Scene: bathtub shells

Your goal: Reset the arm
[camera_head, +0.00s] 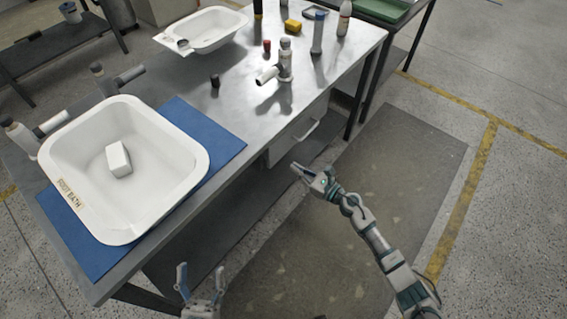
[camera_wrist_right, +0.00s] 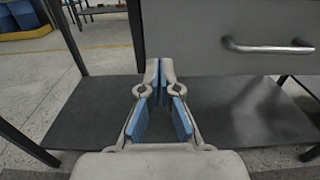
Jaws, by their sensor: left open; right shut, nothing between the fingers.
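My right gripper (camera_head: 299,170) is in the open air beside the front of the table, near the drawer. In the right wrist view it (camera_wrist_right: 159,66) is shut and empty, its blue pads together at the tips. My left gripper (camera_head: 200,275) is open and empty at the bottom of the head view, in front of the table and lower right of the near bathtub shell. Neither gripper touches anything.
A metal table (camera_head: 235,112) holds a white tub (camera_head: 187,197) with a white block (camera_head: 118,158) inside, on a blue mat (camera_head: 212,137). A drawer handle (camera_wrist_right: 268,46) sticks out near my right gripper. A lower shelf (camera_wrist_right: 235,118) lies under the drawer. Open floor is at right.

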